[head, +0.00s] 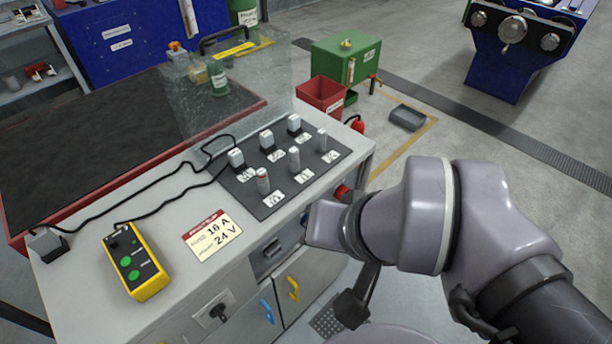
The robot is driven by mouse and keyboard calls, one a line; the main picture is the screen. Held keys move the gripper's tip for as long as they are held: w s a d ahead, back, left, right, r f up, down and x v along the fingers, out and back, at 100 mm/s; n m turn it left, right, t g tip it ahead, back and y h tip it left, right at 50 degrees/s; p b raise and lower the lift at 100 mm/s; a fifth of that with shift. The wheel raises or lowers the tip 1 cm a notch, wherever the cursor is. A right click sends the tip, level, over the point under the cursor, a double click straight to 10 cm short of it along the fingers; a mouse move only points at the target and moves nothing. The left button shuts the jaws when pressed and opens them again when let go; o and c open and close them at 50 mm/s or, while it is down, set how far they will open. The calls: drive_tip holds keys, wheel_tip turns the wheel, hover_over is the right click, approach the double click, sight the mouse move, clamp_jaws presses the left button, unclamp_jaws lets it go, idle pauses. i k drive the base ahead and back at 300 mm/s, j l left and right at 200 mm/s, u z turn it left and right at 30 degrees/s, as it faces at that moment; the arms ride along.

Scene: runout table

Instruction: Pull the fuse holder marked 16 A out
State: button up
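A dark panel (244,193) on the pale bench top carries two rows of upright fuse holders with small white labels. The front row has a holder with a reddish top (263,181), a middle holder (294,159) and a right holder (322,141). The back row has a left holder (236,158), a middle holder (267,140) and a right holder (294,125). The label print is too small to read, so I cannot tell which is marked 16 A. My arm's end (326,224) is right of the panel, apart from the holders. Its fingers cannot be made out.
A card (212,236) shows 24 V and an ampere value whose second digit is unclear. A yellow control box (134,262) stands front left, with black cables behind it. A clear guard (225,90) rises behind the panel. The bench top between card and panel is clear.

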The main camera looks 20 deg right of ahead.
sight(261, 174)
drive_tip(key=k+j+u, duration=0.25)
drive_tip(key=j+u, duration=0.25)
drive_tip(key=j, duration=0.65)
drive_tip(key=k+j+u, duration=0.1)
drive_tip(key=j+u, duration=0.4)
drive_tip(key=j, duration=0.7)
drive_tip(key=i+j+u, duration=0.2)
drive_tip(key=j+u, duration=0.3)
drive_tip(key=j, duration=0.7)
